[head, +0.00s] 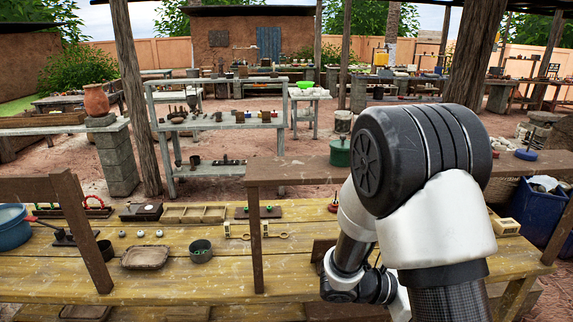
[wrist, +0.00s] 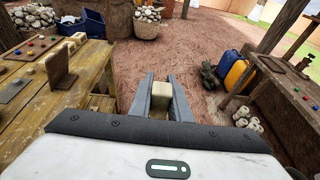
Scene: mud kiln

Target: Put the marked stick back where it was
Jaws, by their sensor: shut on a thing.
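My gripper (wrist: 162,80) shows in the wrist view, its two grey fingers shut on a pale cream stick (wrist: 162,98). The stick is seen nearly end-on as a short block; I see no mark on it, and part of it is hidden by the gripper body. The gripper points out over reddish ground, to the right of a wooden table (wrist: 100,92). In the head view my arm covers the right part of the wooden bench (head: 150,270), and the gripper and the stick do not show there.
On the bench stand a dark cup (head: 200,251), a shallow tray (head: 146,257) and a compartment tray (head: 195,214). A raised plank on posts (head: 290,171) crosses the bench. In the wrist view, a yellow jerrycan (wrist: 236,74) and a side bench (wrist: 285,95) stand right.

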